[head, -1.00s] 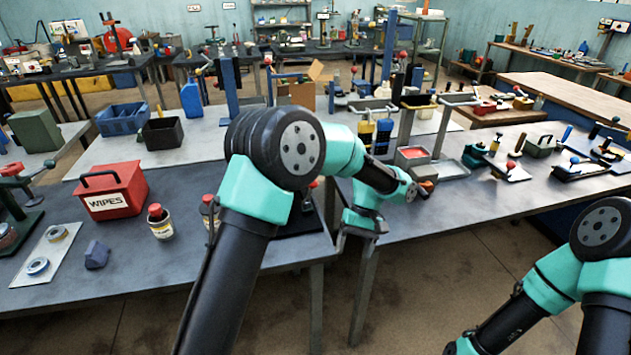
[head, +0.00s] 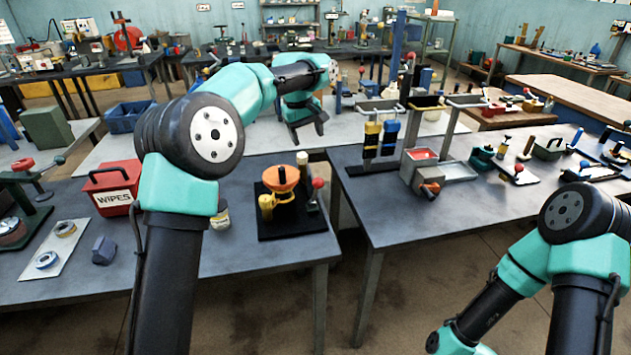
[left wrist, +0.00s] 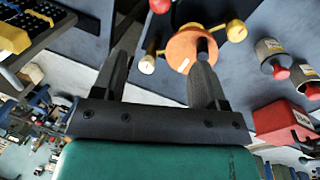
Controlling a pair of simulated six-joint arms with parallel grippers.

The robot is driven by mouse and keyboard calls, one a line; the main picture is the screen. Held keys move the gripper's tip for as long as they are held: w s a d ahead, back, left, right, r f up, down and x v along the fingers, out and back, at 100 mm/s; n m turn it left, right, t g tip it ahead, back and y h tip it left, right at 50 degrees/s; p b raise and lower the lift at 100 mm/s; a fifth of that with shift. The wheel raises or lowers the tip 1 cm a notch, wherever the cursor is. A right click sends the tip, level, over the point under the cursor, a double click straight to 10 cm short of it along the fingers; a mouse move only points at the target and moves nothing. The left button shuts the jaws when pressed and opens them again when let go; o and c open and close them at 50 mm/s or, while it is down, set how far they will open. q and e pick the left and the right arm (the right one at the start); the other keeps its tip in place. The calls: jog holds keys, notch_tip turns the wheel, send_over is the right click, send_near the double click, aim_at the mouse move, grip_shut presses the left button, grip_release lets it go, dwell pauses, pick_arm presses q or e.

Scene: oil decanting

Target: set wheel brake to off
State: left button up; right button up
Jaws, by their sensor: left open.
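An orange wheel (head: 281,179) with a yellow handle (head: 267,203) stands on a black base (head: 300,223) near the front edge of the left table. Beside it on the right is a lever with a red knob (head: 318,183); I cannot tell its setting. In the left wrist view, the wheel (left wrist: 188,46) shows beyond the fingertips and the red knob (left wrist: 160,5) at the top edge. My left gripper (head: 309,127) is open and empty, above and behind the wheel, apart from it. Its fingers (left wrist: 163,62) are spread. My right gripper is out of view; only that arm shows.
A red wipes box (head: 112,190) and a small can (head: 220,216) are left of the wheel, the can partly behind my left arm. On the right table stand a metal tray unit (head: 425,170) and bottles on a rack (head: 372,138). A gap separates the tables.

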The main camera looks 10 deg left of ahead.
aim_at(317, 178)
pick_arm(q)
jog(key=shift+f, duration=0.1)
jog(key=d+f, duration=0.1)
jog(key=f, duration=0.4)
jog(key=w+d+f, duration=0.1)
jog(key=f, duration=0.5)
jog(key=w+f, duration=0.1)
jog(key=f, duration=0.5)
jog(key=shift+d, duration=0.4)
grip_shut()
